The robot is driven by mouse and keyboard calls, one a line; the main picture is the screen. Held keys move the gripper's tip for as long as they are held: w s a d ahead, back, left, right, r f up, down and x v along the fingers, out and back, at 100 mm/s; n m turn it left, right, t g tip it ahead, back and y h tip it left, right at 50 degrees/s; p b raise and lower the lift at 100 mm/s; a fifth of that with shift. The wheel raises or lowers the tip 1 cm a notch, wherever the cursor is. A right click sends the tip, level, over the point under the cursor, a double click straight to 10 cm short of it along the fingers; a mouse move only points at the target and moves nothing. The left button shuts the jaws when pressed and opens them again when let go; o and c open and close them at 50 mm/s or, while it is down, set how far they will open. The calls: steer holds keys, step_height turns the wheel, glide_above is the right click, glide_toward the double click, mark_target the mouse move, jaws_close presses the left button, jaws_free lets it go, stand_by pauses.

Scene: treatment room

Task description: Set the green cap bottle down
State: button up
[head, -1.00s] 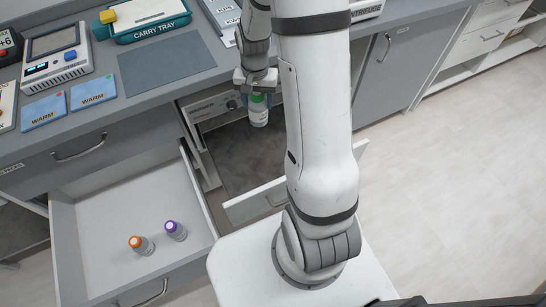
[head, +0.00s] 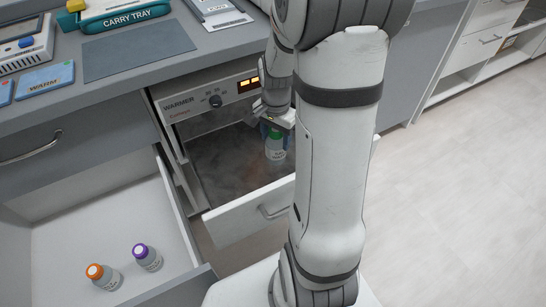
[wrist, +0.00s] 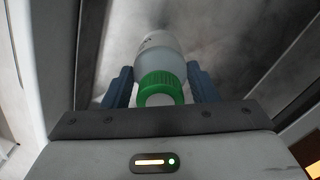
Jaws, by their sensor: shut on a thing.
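The green cap bottle (head: 275,147) is upright, inside the open warmer drawer's outline in the head view, toward its right side. My gripper (head: 275,128) is shut on it near the cap. In the wrist view the bottle (wrist: 162,80) lies between the two blue fingers of my gripper (wrist: 161,88), its green cap nearest the camera. I cannot tell whether its base touches the drawer floor. The warmer drawer (head: 250,215) is pulled out below the WARMER panel (head: 205,97), and its grey floor looks hazy. My arm hides the drawer's right part.
A second open drawer (head: 75,225) at the left holds an orange cap bottle (head: 103,277) and a purple cap bottle (head: 147,257). The counter above carries a carry tray (head: 115,18), a grey mat (head: 138,48) and blue WARM pads (head: 44,80). The left of the warmer drawer is clear.

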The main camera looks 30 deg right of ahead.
mark_target(275, 154)
steer(key=shift+f+b, duration=0.95)
steer(key=shift+f, duration=2.65)
steer(key=shift+f, duration=0.2)
steer(key=o, duration=1.1)
steer(key=shift+o, duration=0.2)
